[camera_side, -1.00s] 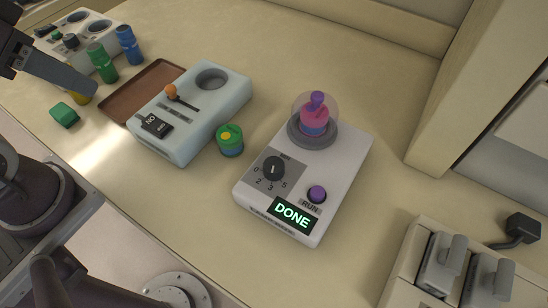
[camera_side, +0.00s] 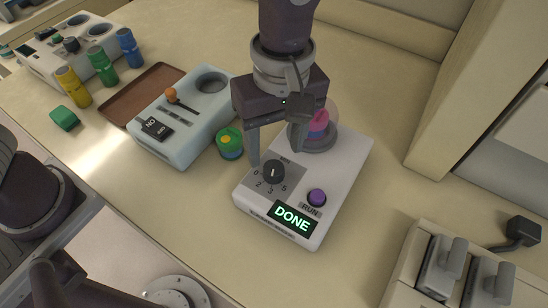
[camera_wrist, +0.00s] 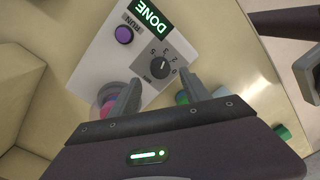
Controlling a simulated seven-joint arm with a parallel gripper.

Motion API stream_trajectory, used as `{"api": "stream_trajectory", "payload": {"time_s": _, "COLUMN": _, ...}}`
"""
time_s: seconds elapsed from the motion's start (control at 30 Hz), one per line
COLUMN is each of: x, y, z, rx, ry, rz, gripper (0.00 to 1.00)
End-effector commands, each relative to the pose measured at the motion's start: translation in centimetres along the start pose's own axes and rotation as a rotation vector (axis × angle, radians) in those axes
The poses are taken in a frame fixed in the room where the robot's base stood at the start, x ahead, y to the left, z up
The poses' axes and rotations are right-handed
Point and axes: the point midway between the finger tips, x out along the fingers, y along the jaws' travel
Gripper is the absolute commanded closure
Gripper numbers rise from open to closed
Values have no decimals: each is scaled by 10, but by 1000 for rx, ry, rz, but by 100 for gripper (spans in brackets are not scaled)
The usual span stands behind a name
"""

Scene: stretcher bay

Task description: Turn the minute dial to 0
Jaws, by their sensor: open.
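The minute dial (camera_side: 273,172) is a dark round knob on a grey panel of the white device, with numbers around it. It also shows in the wrist view (camera_wrist: 160,65). The purple RUN button (camera_side: 317,197) sits to its right, and the display (camera_side: 292,217) below reads DONE in green. My gripper (camera_side: 276,158) is open and empty, pointing down over the device, its fingers apart behind and above the dial. The wrist view shows both fingertips (camera_wrist: 162,85) short of the dial, one toward each side. I cannot tell the dial's exact reading.
A clear dome with a pink and purple vial (camera_side: 321,130) stands behind the dial, partly hidden by my gripper. A green jar with a yellow spot (camera_side: 230,143) stands left of the device. A pale blue device (camera_side: 185,140) with an orange-knobbed lever is further left.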

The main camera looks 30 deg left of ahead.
Motion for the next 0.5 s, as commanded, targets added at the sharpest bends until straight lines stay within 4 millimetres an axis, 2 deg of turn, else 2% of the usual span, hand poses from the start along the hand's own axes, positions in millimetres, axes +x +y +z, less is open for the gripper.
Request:
{"api": "stream_trajectory", "payload": {"time_s": 0.1, "x": 24, "y": -1, "z": -1, "rx": -1, "ry": 0, "rz": -4, "gripper": 45}}
{"api": "stream_trajectory", "payload": {"time_s": 0.2, "x": 39, "y": -1, "z": 0, "rx": 0, "ry": -1, "rz": -3, "gripper": 45}}
{"api": "stream_trajectory", "payload": {"time_s": 0.3, "x": 46, "y": -1, "z": 0, "rx": 1, "ry": -1, "rz": -1, "gripper": 45}}
{"api": "stream_trajectory", "payload": {"time_s": 0.5, "x": 48, "y": 0, "z": 0, "rx": 2, "ry": -1, "rz": 1, "gripper": 45}}
